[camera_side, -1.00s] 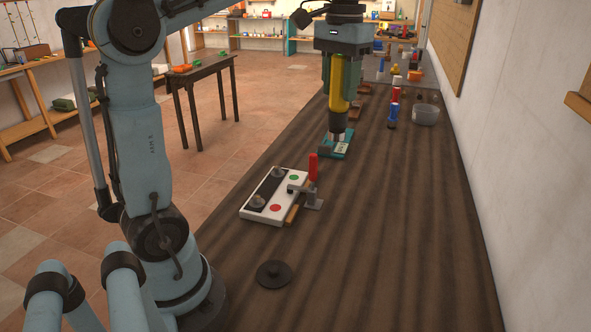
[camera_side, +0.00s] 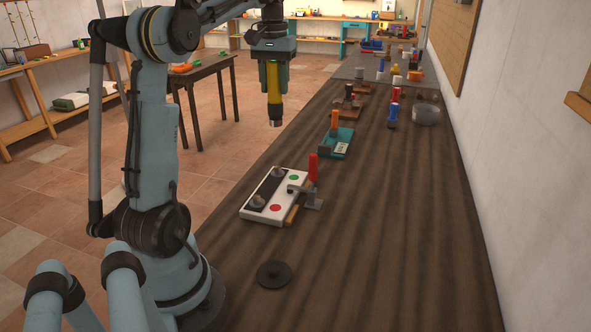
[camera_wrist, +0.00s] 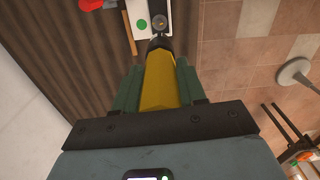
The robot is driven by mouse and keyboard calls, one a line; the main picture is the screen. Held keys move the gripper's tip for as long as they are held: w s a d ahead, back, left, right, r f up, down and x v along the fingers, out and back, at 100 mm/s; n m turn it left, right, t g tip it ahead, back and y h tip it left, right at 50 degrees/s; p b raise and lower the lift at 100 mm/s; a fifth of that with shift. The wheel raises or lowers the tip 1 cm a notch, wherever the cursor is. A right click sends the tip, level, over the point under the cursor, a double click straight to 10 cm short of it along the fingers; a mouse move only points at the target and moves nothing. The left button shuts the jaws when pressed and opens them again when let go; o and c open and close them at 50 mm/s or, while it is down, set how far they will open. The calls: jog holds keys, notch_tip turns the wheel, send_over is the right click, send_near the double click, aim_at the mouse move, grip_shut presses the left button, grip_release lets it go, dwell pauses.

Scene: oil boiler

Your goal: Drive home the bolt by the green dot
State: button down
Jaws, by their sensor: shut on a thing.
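My gripper (camera_side: 273,75) is shut on a yellow power driver (camera_side: 274,85) with a dark nose pointing down. It hangs in the air beyond the white plate (camera_side: 262,216), near the bench's left edge. The plate lies on the bench with a black strip, a green dot (camera_side: 294,177) and a red dot (camera_side: 275,208). A grey bolt (camera_side: 277,173) stands by the green dot, another bolt (camera_side: 258,200) by the red dot. In the wrist view the driver's nose points towards the green-dot bolt (camera_wrist: 159,19), apart from it as the side view shows. How deep the bolts sit is unclear.
A clamp with a red handle (camera_side: 313,168) stands at the plate's right edge. A teal stand (camera_side: 337,144) with an orange-topped part is behind. A dark disc (camera_side: 273,274) lies in front. Cans and a clear tub (camera_side: 426,115) stand further right. The front right bench is clear.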

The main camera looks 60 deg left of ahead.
aim_at(276, 119)
notch_tip(276, 119, down, 7)
dwell(0.3)
jog(key=shift+f, duration=0.1)
jog(key=shift+f, duration=2.3)
jog(key=shift+f, duration=0.45)
jog(key=shift+f, duration=0.7)
jog(key=shift+f, duration=0.1)
dwell(1.1)
jog(key=shift+r, duration=2.3)
